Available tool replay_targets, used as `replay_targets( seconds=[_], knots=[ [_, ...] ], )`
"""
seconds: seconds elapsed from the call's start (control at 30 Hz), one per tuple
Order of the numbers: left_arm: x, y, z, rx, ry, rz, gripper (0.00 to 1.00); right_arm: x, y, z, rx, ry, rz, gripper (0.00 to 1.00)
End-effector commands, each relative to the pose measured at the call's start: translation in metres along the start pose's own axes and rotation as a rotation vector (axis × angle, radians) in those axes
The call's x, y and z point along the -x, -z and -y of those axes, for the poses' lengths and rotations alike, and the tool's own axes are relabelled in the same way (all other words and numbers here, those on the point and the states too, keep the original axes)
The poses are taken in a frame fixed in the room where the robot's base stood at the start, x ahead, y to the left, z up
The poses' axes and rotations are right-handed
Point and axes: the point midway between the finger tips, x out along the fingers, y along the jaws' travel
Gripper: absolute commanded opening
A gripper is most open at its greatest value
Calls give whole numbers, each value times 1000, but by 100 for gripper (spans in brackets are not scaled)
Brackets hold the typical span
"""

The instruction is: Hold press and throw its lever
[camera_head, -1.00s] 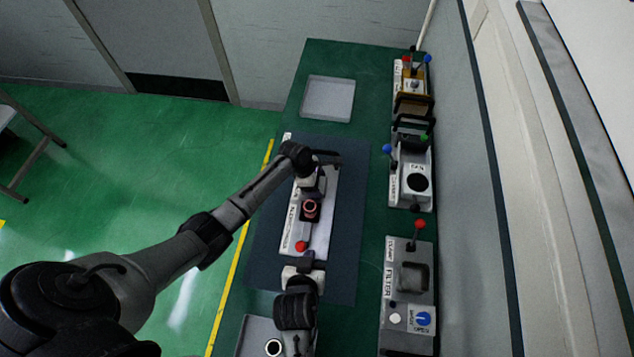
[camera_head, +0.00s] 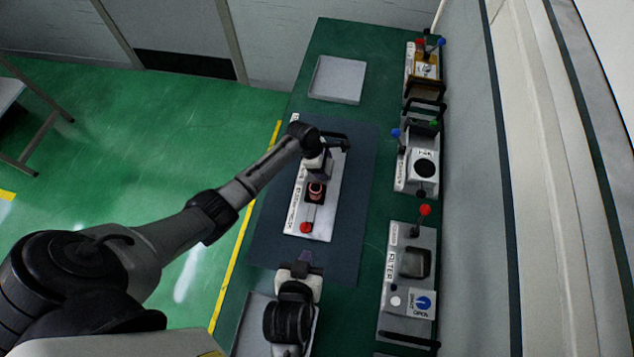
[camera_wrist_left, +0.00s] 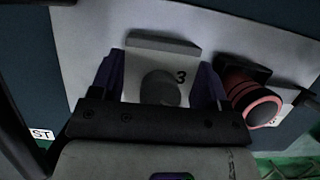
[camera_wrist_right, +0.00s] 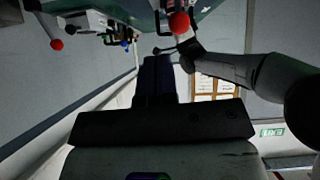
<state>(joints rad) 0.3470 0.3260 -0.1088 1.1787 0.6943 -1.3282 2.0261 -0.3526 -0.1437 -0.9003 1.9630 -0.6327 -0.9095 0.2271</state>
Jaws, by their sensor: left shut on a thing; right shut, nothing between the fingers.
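The press (camera_head: 326,222) is a pale plate on a dark mat, with a grey block, a copper-red cylinder (camera_head: 316,190) and a lever with a red ball (camera_head: 306,227) at its near end. My left gripper (camera_head: 319,168) is over its far part. In the left wrist view the purple fingers are shut on the grey block (camera_wrist_left: 162,62) marked 3, beside the red cylinder (camera_wrist_left: 255,105). My right gripper (camera_head: 304,259) is shut and empty, nearer than the red ball and apart from it. The right wrist view shows the red ball (camera_wrist_right: 179,22) beyond the fingertips.
The filter unit (camera_head: 408,285), with a red-ball lever, stands to the right of the mat (camera_head: 350,215). More units with coloured knobs stand behind it along the wall. An empty grey tray (camera_head: 338,79) lies at the far end. Another tray is partly behind my right arm.

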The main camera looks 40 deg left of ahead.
Motion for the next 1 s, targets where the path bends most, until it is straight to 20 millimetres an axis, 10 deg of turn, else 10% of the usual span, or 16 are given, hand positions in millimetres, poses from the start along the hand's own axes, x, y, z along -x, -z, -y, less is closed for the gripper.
replay_targets(
  seconds=[0.7,1.0],
  knots=[
    [-2,1,1,0,3,-2,21,32,2,22,-56,27,-23,0],
    [-2,1,1,0,3,-2,21,7,-3,24,-59,27,-22,0]
  ],
)
